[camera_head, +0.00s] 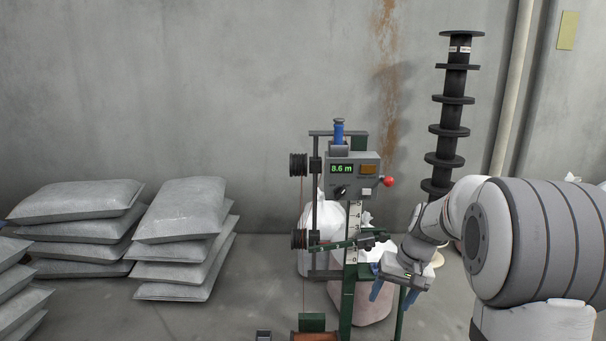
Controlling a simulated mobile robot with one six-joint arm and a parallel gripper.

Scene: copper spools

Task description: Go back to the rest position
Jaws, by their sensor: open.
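My gripper (391,298) hangs at the end of my arm, right of the picture's middle, pointing down. Its two blue fingers are spread apart, and I see nothing between them. It is just right of the green stand of a winding machine (352,172), close in front of pale shapes behind it. I cannot tell whether it touches anything. The machine has a green display reading 8.6 m, a red knob and a blue-topped post.
A tall column of black spools (455,115) stands at the right, behind my arm. Grey sacks (80,200) are stacked at the left, with another stack (186,210) beside them. A white bag (324,212) is behind the machine. Grey floor shows between sacks and machine.

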